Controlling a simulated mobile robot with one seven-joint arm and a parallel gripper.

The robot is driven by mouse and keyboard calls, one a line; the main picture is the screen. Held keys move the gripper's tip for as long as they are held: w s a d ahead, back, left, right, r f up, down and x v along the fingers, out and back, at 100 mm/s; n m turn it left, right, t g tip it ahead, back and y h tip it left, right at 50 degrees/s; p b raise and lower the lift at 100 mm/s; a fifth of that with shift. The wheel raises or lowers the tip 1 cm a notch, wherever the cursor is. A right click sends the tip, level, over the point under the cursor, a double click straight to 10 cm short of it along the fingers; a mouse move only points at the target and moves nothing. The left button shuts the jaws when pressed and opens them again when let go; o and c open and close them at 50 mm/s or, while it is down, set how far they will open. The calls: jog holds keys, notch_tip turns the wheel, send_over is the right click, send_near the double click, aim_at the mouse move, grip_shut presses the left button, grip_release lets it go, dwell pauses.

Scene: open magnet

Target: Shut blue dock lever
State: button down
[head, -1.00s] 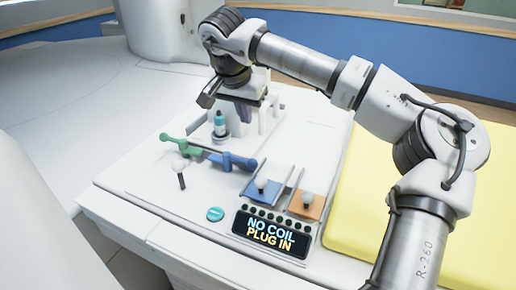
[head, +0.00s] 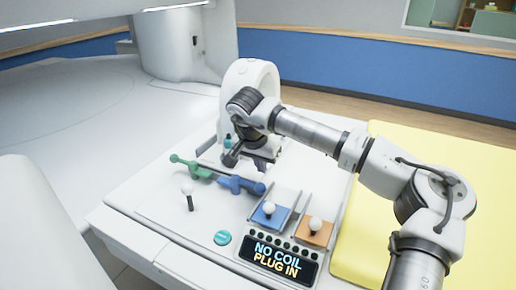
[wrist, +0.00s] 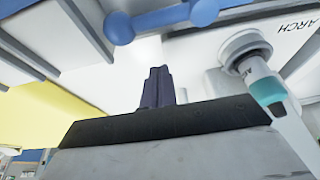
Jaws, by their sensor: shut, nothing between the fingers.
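The blue dock lever (head: 240,184) lies low across the white board, with a round knob at its right end. In the wrist view a blue bar with a round knob (wrist: 205,10) crosses the top edge, apart from the fingers. My gripper (head: 262,167) is just behind the blue lever's right end, pointing down. Its dark purple fingers (wrist: 157,87) are together and hold nothing. The head view does not show clearly whether they touch the lever.
A green lever (head: 192,168) stands left of the blue one. A display (head: 277,259) reads "NO COIL PLUG IN".

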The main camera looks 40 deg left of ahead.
jog(key=shift+s+d+f+p, duration=0.1)
jog(key=shift+s+d+p, duration=0.1)
jog(key=shift+s, duration=0.75)
jog(key=shift+s+d+f+p, duration=0.1)
jog(key=shift+s+d+p, duration=0.1)
jog(key=shift+s, duration=0.7)
jog(key=shift+s+r+m, duration=0.1)
jog(key=shift+s+m, duration=0.1)
jog(key=shift+m, duration=0.1)
